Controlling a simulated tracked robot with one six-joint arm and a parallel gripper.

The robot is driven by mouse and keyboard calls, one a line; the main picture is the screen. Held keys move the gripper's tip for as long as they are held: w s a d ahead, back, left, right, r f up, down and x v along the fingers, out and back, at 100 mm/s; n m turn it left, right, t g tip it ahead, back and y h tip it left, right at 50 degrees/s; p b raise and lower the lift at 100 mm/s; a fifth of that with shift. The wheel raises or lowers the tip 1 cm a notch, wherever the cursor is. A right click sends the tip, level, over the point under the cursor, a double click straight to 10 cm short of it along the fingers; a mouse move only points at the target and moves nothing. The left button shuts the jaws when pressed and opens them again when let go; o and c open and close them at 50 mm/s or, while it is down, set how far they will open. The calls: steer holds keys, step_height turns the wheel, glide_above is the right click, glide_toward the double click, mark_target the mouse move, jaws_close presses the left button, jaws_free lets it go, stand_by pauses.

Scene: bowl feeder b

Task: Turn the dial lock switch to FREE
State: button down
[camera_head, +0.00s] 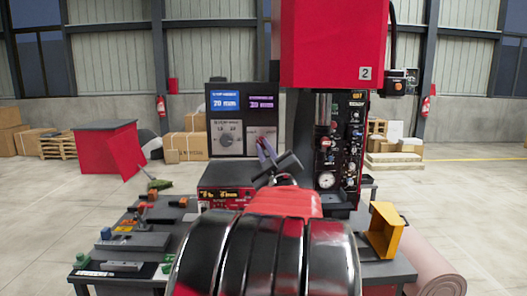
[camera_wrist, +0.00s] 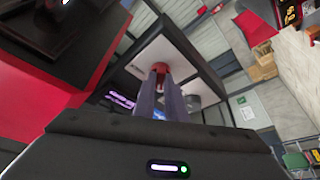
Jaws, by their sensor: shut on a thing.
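A black control box (camera_head: 215,105) stands on the bench in the head view. Its lower left plate carries a round grey dial (camera_head: 226,140). Its lower right pale plate (camera_head: 252,134) is partly covered by my gripper (camera_head: 264,146). In the wrist view my gripper (camera_wrist: 162,82) has its two fingers close together, shut at the tips on a small red knob (camera_wrist: 160,68). The knob sits on a pale plate (camera_wrist: 160,50) of the box and appears to be the lock switch. The fingers hide much of it; its setting and labels cannot be read.
A red machine housing (camera_head: 330,45) hangs close at the right, above a black valve panel (camera_head: 340,140). The bench (camera_head: 120,275) holds tools and small parts at left. A yellow bracket (camera_head: 384,230) stands at right. Open floor lies beyond.

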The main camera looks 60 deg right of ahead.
steer(key=shift+s+d+r+n+y, duration=0.2)
steer(key=shift+n+y, duration=0.2)
steer(key=shift+n, duration=0.4)
steer(key=c, duration=1.8)
jaws_free()
steer(key=shift+a, duration=0.1)
steer(key=shift+s+a+f, duration=0.1)
steer(key=shift+a+f, duration=0.1)
steer(key=v, duration=1.3)
steer(key=shift+n, duration=0.3)
steer(key=shift+a+f, duration=0.1)
